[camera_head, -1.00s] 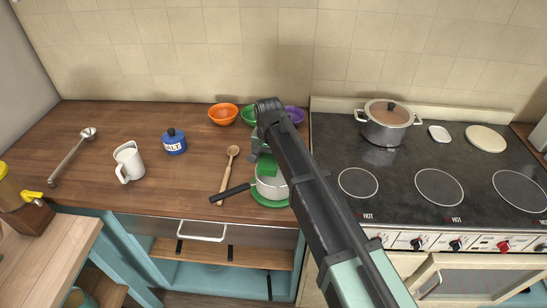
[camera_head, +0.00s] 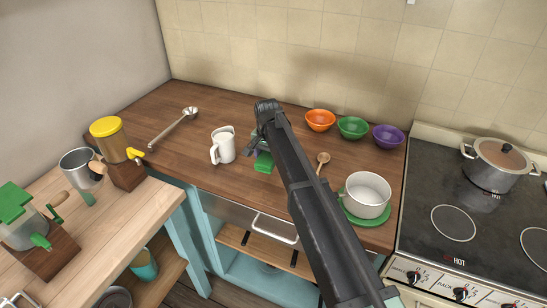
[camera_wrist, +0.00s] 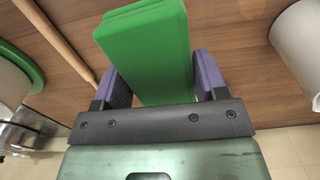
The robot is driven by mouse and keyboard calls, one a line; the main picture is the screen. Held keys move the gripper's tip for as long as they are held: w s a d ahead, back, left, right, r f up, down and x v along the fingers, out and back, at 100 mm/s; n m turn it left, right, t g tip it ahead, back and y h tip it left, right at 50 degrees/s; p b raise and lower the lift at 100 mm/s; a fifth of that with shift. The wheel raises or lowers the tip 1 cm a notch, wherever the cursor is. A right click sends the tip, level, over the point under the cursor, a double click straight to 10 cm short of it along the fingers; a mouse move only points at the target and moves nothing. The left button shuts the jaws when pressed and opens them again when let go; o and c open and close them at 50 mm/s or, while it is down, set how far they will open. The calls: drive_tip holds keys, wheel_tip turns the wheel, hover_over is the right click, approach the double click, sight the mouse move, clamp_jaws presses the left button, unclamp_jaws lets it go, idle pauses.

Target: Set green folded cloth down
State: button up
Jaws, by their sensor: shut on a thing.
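My gripper (camera_head: 262,146) is shut on the green folded cloth (camera_head: 264,162) above the wooden counter, left of the wooden spoon and right of the white mug. In the wrist view the cloth (camera_wrist: 148,45) is a thick bright green block between the two purple finger pads of my gripper (camera_wrist: 163,78). Wood grain shows around the cloth. I cannot tell whether its underside touches the counter. My arm hides part of the counter behind and right of the gripper.
The white mug (camera_head: 223,147) stands close on the left. The wooden spoon (camera_head: 322,160) and the white pan (camera_head: 367,193) on a green plate (camera_head: 377,220) are on the right. Orange (camera_head: 320,120), green (camera_head: 352,127) and purple (camera_head: 388,136) bowls stand behind.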

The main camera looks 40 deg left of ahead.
drive_tip(key=b, duration=0.5)
hover_over(268, 177)
drive_tip(key=f, duration=0.5)
drive_tip(key=shift+w, duration=0.2)
drive_tip(key=shift+f, duration=0.1)
drive_tip(key=shift+f+b, duration=0.65)
drive_tip(key=shift+b, duration=0.1)
drive_tip(key=shift+f+b, duration=0.3)
drive_tip(key=o, duration=1.3)
drive_tip(key=shift+c, duration=0.2)
